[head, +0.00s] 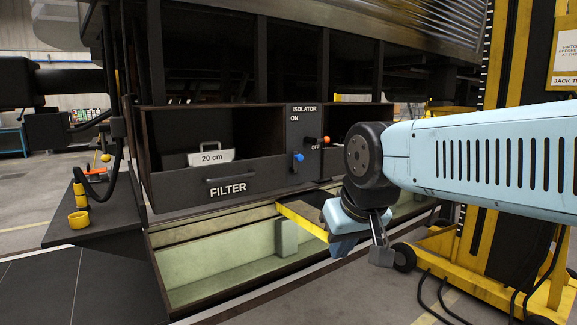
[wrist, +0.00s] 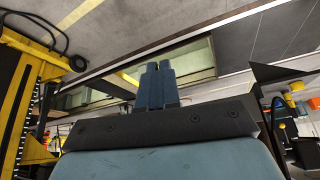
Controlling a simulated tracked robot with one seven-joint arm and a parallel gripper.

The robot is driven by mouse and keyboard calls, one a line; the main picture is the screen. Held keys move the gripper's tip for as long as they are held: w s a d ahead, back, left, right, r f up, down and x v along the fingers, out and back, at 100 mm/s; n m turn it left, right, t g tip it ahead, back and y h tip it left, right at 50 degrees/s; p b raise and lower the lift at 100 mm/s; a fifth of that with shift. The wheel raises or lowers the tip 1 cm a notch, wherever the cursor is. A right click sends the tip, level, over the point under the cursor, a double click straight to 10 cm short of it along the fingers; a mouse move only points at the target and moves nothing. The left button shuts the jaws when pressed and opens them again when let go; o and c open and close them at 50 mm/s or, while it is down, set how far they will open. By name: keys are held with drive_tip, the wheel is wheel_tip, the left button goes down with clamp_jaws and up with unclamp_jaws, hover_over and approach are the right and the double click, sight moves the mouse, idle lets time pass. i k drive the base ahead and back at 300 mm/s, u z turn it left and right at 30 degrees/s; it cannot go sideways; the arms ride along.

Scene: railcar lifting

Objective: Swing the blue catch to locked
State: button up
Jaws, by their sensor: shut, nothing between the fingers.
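The blue catch (head: 297,158) is a small knob on the dark front panel, right of the box marked FILTER (head: 228,189). It stands upright in the head view; whether it is locked I cannot tell. My gripper (head: 343,248) hangs below and to the right of the catch, apart from it, in front of the open trough. In the wrist view its two blue fingers (wrist: 159,66) are together with nothing between them. I cannot make out the catch in the wrist view.
An orange-red isolator handle (head: 326,140) sits near the OFF mark. A yellow-edged flap (head: 302,221) juts over the pale green trough (head: 230,265). A yellow jack (head: 512,130) stands on the right.

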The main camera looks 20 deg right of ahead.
sight(296, 157)
drive_tip(key=z, duration=1.55)
drive_tip(key=i, duration=0.1)
drive_tip(key=u, duration=3.4)
drive_tip(key=k, duration=0.85)
drive_tip(key=z, duration=1.25)
drive_tip(key=i, duration=1.05)
drive_tip(key=z, duration=0.1)
